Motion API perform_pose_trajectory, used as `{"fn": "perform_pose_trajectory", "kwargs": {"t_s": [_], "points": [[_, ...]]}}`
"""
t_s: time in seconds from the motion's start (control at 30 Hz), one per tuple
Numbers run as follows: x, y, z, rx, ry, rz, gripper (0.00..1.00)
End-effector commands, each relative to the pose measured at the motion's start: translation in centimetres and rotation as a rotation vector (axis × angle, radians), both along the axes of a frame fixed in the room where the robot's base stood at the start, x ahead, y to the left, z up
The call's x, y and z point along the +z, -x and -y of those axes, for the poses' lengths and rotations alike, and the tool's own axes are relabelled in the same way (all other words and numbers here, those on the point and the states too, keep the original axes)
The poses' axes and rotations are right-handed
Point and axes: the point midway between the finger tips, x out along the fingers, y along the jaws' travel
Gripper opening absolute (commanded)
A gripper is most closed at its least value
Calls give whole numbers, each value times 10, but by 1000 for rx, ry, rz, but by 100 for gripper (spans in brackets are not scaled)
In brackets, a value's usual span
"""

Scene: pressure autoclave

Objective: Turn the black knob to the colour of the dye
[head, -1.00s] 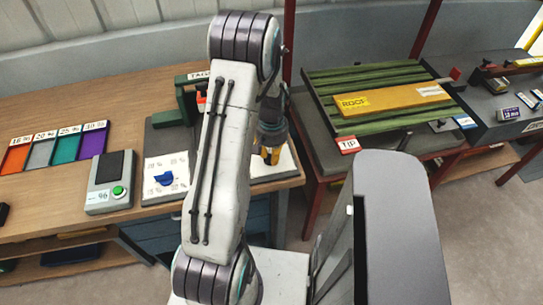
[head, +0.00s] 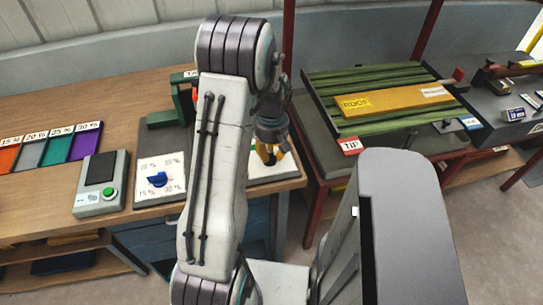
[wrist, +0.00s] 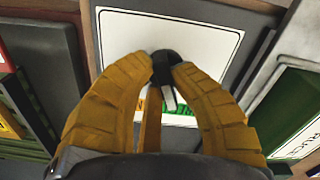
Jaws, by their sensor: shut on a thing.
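In the wrist view, the black knob (wrist: 164,64) stands on a white plate (wrist: 205,40) with a dark border. The yellow fingers of my gripper (wrist: 167,70) are closed around the knob from both sides. A pale pointer bar (wrist: 169,99) runs down from the knob, near green and orange marks (wrist: 182,108) on the plate. My fingers cover much of the marks, so the exact colour it points at is unclear. In the head view, my gripper (head: 270,153) is over the right white plate (head: 285,172), partly behind my arm; the knob is hidden there.
Left of my arm, a blue knob (head: 157,180) sits on a percentage dial plate. A grey meter with a green button (head: 101,184) stands beside it. Coloured trays (head: 55,150) with percentage labels lie behind. A slatted green bench (head: 375,90) is on the right.

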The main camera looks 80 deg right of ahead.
Motion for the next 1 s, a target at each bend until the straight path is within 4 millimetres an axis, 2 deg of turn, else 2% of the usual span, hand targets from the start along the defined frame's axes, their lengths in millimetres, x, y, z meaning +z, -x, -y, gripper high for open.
{"fn": "perform_pose_trajectory", "kwargs": {"t_s": [0.4,0.97,1.0], "points": [[-1,0,0,181,-4,0,0],[-1,-1,0,207,-4,1,0],[-1,-1,0,207,-4,1,22]]}}
